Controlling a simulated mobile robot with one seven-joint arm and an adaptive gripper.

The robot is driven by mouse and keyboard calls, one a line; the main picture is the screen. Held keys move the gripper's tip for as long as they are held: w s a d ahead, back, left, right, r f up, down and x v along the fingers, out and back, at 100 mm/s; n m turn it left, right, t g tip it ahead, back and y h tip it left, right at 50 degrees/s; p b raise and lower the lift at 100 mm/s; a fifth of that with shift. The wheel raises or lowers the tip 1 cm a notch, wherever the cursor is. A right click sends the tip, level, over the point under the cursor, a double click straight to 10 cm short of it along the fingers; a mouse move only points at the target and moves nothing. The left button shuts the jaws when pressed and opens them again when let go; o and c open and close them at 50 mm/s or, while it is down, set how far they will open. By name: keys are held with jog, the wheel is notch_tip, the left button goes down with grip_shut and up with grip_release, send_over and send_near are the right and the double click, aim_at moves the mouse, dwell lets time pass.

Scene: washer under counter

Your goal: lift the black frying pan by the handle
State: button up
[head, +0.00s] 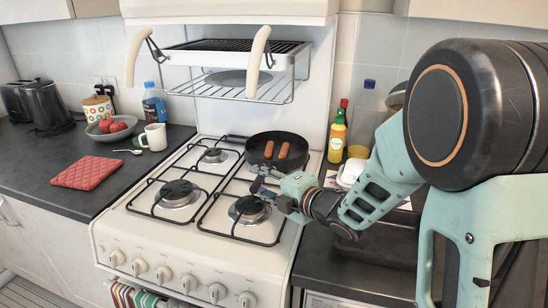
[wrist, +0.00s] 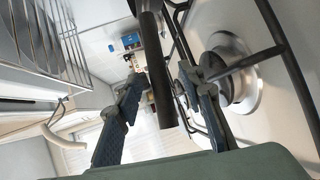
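The black frying pan (head: 262,137) sits on the back right of the white gas stove in the head view, with two sausages (head: 277,150) in it. My gripper (head: 262,181) is just in front of the pan, above the right side of the hob, and hides most of the handle there. In the wrist view the dark handle (wrist: 160,90) runs down from the top edge between the two fingers of my gripper (wrist: 162,82). The fingers are apart, with a gap visible on each side of the handle.
The white stove (head: 160,235) has black grates around several burners. A wire grill rack (head: 235,85) hangs above the pan. A yellow-green bottle (head: 337,138) and a white dish (head: 352,171) stand on the right counter. A mug (head: 154,137) and fruit bowl (head: 110,128) stand left.

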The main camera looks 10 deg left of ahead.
jog(key=shift+w+a+f, duration=0.15)
jog(key=shift+w+a, duration=0.25)
grip_shut()
jog(key=shift+r, duration=0.2)
